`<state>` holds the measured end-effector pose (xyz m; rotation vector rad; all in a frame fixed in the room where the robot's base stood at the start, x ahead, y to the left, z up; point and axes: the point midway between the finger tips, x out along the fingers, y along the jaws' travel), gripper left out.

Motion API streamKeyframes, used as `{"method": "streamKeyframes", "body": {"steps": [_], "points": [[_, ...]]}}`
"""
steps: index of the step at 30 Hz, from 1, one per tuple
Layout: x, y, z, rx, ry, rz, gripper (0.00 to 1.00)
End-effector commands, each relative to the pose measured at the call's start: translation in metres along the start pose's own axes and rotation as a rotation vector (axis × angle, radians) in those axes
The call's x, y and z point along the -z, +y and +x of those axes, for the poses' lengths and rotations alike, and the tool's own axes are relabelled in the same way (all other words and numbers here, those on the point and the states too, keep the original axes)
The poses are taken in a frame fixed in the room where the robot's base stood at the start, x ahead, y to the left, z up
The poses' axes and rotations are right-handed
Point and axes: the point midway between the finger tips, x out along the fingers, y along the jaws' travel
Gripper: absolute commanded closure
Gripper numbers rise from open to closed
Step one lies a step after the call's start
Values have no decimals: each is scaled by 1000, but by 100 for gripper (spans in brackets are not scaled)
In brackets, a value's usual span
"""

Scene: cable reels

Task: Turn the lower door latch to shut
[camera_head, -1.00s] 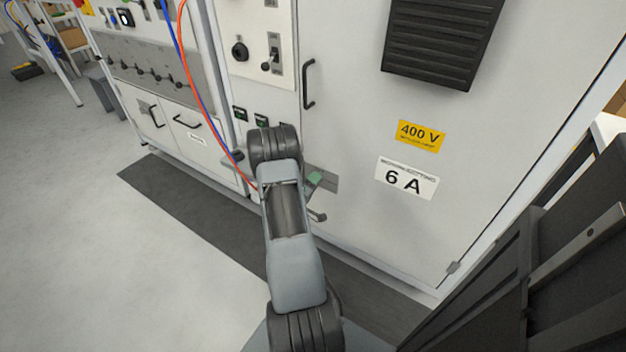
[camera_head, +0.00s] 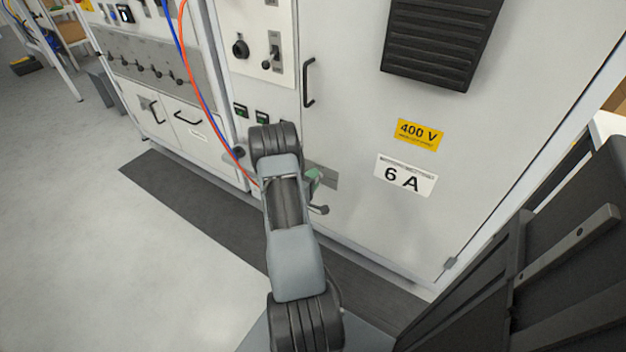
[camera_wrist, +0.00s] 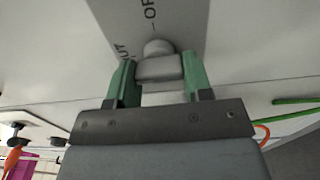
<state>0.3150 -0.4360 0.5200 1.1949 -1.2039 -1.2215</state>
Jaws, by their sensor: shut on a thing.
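The lower door latch (camera_wrist: 157,69) is a pale grey lever on a round hub in the wrist view. It sits on a grey plate (camera_wrist: 181,25) with partly hidden lettering, of which "UT" and "OP" can be read. My gripper (camera_wrist: 159,80) has green fingers, one on each side of the lever, and is shut on it. In the head view the plate (camera_head: 328,179) shows low on the cabinet door, with a green finger (camera_head: 313,181) in front of it. My arm hides the lever there, so its exact angle cannot be told.
The cabinet door (camera_head: 350,120) carries a black handle (camera_head: 309,82), a vent (camera_head: 440,40) and yellow and white labels. Red and blue cables (camera_head: 200,95) hang just left of my arm. A dark mat (camera_head: 190,200) runs along the cabinet's foot. Open floor lies to the left.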

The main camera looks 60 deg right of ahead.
Motion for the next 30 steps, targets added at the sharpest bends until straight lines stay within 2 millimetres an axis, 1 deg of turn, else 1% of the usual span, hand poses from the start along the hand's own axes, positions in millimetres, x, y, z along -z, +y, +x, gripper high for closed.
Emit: {"method": "streamKeyframes", "body": {"steps": [4, 5, 12, 19, 22, 26, 30], "points": [[0, 0, 0, 0, 1, -2, 77], [0, 0, 0, 0, 1, -2, 52], [0, 0, 0, 0, 1, -1, 29], [0, 0, 0, 0, 0, -1, 28], [0, 0, -5, 1, 1, -1, 28], [1, 1, -21, 2, 4, -2, 28], [1, 2, -50, 3, 6, -3, 28]]}}
